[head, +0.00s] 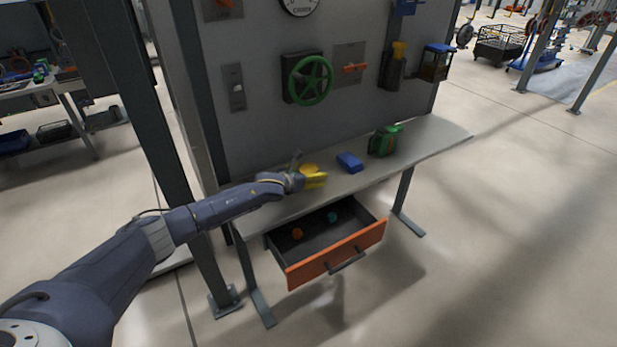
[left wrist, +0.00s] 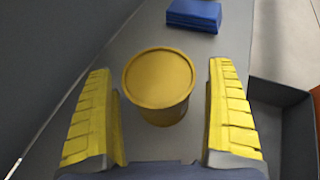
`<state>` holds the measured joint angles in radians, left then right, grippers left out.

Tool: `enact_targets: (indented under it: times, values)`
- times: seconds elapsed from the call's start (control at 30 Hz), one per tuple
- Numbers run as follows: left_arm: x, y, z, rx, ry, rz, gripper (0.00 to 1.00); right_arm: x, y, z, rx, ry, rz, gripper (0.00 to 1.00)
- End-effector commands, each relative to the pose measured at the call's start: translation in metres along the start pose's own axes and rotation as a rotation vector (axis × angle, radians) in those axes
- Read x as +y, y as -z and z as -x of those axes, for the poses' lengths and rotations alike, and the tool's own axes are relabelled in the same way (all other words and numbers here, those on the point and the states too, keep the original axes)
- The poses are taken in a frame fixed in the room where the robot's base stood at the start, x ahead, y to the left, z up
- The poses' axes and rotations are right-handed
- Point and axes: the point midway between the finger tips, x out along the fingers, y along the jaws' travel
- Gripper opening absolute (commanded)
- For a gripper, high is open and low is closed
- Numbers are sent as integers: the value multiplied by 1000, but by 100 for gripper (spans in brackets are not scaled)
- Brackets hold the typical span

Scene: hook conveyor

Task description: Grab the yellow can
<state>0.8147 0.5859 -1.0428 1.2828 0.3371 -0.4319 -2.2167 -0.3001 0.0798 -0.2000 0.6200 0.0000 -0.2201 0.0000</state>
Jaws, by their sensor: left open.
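The yellow can (left wrist: 160,82) stands upright on the grey table and shows large in the left wrist view, between the two yellow fingers. In the head view the can (head: 309,168) is partly hidden by my left gripper (head: 308,179). My left gripper (left wrist: 163,115) is open, with one finger on each side of the can and a visible gap on both sides. I cannot tell how far down the fingers reach along the can. My right gripper is in neither view.
A blue block (head: 350,162) and a green object (head: 385,140) lie farther right on the table (head: 432,142). An open drawer (head: 336,258) below holds an orange and a teal ball. A panel (head: 262,125) with a green wheel (head: 310,80) rises behind. A dark post stands at left.

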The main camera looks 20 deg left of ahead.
Motion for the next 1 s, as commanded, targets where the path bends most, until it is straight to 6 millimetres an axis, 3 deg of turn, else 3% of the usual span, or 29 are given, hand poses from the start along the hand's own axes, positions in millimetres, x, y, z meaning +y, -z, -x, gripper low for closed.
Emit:
enact_targets:
  times: [0.3,0.9,1.0]
  values:
    - [0,0,-2,0,0,0,89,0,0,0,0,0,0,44]
    - [0,0,-2,0,0,-1,19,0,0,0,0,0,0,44]
    - [0,-1,-2,-2,0,0,17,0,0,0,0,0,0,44]
